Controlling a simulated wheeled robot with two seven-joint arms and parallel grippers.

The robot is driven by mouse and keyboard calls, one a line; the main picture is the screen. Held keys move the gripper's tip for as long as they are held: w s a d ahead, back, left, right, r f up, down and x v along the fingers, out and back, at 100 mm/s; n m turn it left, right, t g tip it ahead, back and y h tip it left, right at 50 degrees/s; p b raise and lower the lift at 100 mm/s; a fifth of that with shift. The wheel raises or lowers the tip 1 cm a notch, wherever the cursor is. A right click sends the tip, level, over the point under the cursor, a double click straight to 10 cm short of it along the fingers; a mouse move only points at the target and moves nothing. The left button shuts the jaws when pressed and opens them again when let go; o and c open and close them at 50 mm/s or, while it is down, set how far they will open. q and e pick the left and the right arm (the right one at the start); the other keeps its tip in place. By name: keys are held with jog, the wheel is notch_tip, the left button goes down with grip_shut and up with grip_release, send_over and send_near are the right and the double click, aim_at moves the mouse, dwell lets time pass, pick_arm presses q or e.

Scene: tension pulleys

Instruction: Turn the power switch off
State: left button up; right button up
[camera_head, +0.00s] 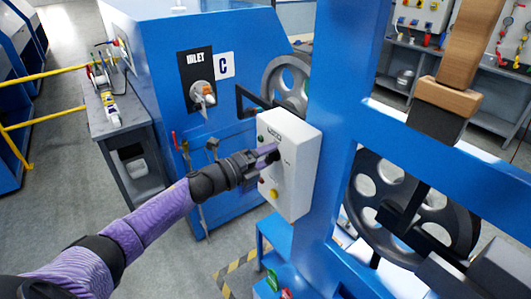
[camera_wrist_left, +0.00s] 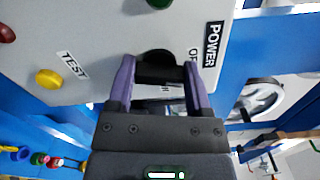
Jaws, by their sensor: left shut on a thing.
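A light grey control box (camera_head: 300,150) is mounted on a blue upright post. In the left wrist view its face (camera_wrist_left: 95,40) carries labels reading POWER and TEST, and a partly hidden label starting with OF. The black power switch knob (camera_wrist_left: 156,68) sits below the POWER label, between my fingers. My left gripper (camera_head: 268,153) is at the front of the box; its purple fingers also show in the left wrist view (camera_wrist_left: 160,78), shut on the knob from both sides. The knob's exact turn position is hard to tell. My right gripper is not in view.
A yellow button (camera_wrist_left: 48,79) sits by the TEST label, with a red button (camera_wrist_left: 6,31) near it. A blue machine (camera_head: 225,40) with an INLET dial stands behind. A dark spoked pulley (camera_head: 440,215) is right of the blue post (camera_head: 335,110).

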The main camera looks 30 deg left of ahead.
pick_arm(q)
jog(key=shift+n+p, duration=0.4)
jog(key=shift+n, duration=1.1)
jog(key=shift+f+n, duration=0.1)
jog(key=shift+n, duration=0.2)
jog(key=o, duration=1.3)
jog(key=v, duration=1)
